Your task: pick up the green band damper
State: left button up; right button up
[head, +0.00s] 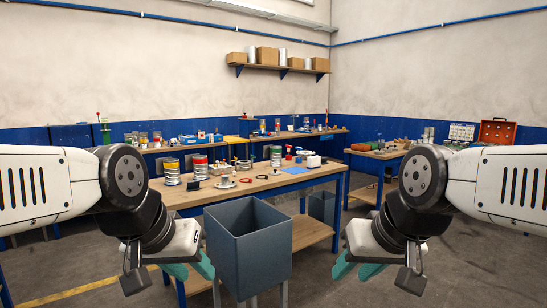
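Several banded cylindrical dampers stand on the wooden workbench in front of me. One has a yellow band (172,171) and one beside it has a red band (201,167). A third cylinder (276,156) stands further right; its band colour is too small to tell. I cannot make out for certain which one has a green band. My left gripper (192,269) hangs in front of the bench at the lower left, with teal fingers apart and nothing between them. My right gripper (358,268) hangs at the lower right, also with fingers apart and empty. Both are away from the dampers.
A grey open bin (248,245) stands between my grippers, before the workbench (190,200). Small parts, including a red-topped bottle (289,152) and a blue mat (296,170), lie on the bench. Back benches hold more cylinders (143,140). An orange case (497,131) is at right.

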aim_at(274, 152)
jog(key=i+j+u, duration=0.5)
jog(key=j, duration=0.15)
jog(key=i+j+u, duration=0.65)
jog(key=i+u, duration=0.3)
jog(key=i, duration=0.2)
jog(key=i+z, duration=0.15)
jog(key=i, duration=0.75)
jog(key=i+j+z, duration=0.1)
jog(key=i, duration=2.9)
jog(key=i+l+z, duration=0.1)
jog(key=i+z, duration=0.35)
jog(key=i, duration=0.2)
jog(key=i+j+z, duration=0.1)
jog(key=i+z, duration=0.4)
jog(key=i+j+z, duration=0.45)
jog(key=i, duration=0.25)
jog(key=i+l+z, duration=0.2)
jog(key=z, duration=0.25)
jog(key=i+l+z, duration=0.1)
jog(key=i+z, duration=0.15)
jog(key=z, duration=0.15)
jog(key=i+z, duration=0.25)
jog(key=z, duration=0.2)
jog(key=i+z, duration=0.2)
jog(key=z, duration=0.25)
jog(key=i+j+z, duration=0.2)
jog(key=z, duration=0.25)
jog(key=i+z, duration=0.45)
